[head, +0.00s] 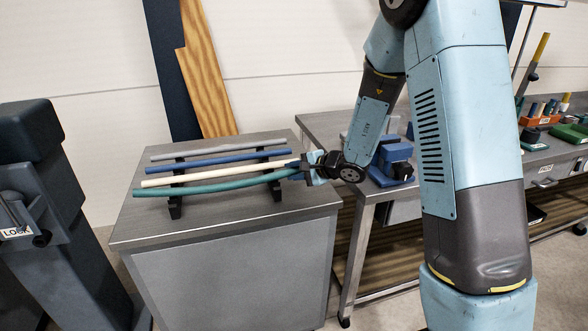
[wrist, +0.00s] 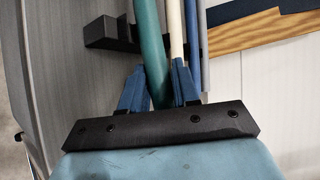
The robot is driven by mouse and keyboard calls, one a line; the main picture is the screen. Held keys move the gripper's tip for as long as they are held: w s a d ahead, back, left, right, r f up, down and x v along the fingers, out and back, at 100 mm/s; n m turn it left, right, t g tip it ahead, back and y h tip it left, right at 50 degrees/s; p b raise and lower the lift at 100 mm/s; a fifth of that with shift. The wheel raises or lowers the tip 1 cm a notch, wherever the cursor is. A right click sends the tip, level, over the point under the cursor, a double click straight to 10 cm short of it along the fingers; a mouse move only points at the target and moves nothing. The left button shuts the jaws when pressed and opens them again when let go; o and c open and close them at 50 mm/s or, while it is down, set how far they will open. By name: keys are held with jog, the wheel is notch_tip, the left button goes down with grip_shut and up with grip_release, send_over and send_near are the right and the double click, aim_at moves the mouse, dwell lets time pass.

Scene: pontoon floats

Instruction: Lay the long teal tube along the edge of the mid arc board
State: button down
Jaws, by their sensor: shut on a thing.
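The long teal tube (head: 222,186) is the nearest of the tubes on a black rack (head: 175,207) on the grey-topped cabinet, and it bows slightly. My gripper (head: 303,167) is at its right end. In the wrist view the teal tube (wrist: 152,45) runs between the two blue fingers of my gripper (wrist: 158,88), which is shut on it. The right finger is close to the cream tube (wrist: 176,35). I cannot make out the mid arc board in either view.
Cream, blue (head: 217,160) and grey (head: 217,147) tubes lie behind the teal one. A wooden board (head: 203,80) and a dark board lean behind the cabinet (head: 235,265). A workbench (head: 322,128) with a blue device (head: 393,160) stands right. A dark machine (head: 30,130) stands left.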

jog(key=c, duration=0.8)
grip_release()
jog(key=shift+o, duration=0.2)
